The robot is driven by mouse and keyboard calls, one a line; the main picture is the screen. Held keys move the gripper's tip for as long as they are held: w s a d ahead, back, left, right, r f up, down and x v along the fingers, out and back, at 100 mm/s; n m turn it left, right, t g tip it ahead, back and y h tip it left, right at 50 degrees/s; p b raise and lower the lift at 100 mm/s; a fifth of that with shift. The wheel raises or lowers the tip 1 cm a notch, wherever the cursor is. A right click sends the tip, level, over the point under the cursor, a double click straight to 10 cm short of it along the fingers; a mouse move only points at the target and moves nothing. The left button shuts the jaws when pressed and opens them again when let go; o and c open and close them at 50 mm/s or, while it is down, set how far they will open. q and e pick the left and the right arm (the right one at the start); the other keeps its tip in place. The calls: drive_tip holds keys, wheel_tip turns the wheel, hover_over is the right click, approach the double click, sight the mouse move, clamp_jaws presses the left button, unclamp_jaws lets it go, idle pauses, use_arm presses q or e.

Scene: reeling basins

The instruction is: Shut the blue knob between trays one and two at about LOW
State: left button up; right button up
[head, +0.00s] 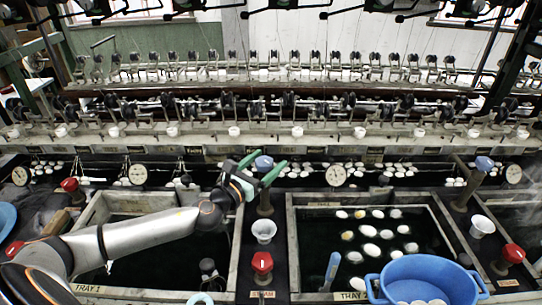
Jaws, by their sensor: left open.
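The blue knob (264,163) tops a dark upright post between tray 1 (95,212) on the left and tray 2 (293,245) on the right. My left gripper (272,160) reaches in from the left across tray 1. Its green fingers are open, one on each side of the blue knob. I cannot tell whether they touch it. The knob's pointer and any LOW mark cannot be made out. Tray 2 holds several pale cocoons in dark water. My right gripper is not in view.
A red knob (262,262) by a STEAM label and a white cup (264,231) stand on the same divider. A blue basin (425,280) covers tray 2's front right. Another blue knob (484,163) stands farther right. Round gauges (336,175) line the back.

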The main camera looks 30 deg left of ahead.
use_arm(q)
drive_tip(key=shift+w, duration=1.1)
clamp_jaws()
